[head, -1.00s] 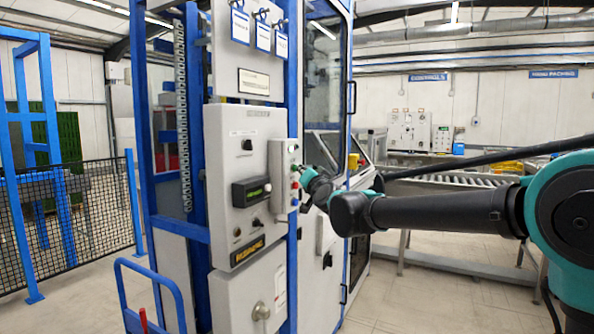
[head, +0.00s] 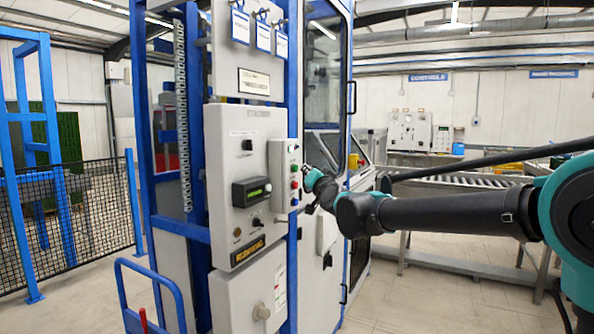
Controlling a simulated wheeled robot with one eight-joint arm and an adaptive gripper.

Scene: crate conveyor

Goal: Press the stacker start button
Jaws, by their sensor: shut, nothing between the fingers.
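The grey button box (head: 281,178) is fixed to the right side of the stacker's control panel (head: 236,185). My gripper (head: 307,171) is shut and empty, just right of the box at about the height of the green button. A small gap seems to separate it from the buttons. My wrist partly hides the fingers.
A blue-framed machine with a glazed door (head: 330,90) stands behind my gripper. A roller conveyor (head: 460,182) runs to the right. A blue hand rail (head: 150,290) is in front on the left, near a black mesh fence (head: 75,205). Open floor lies at lower right.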

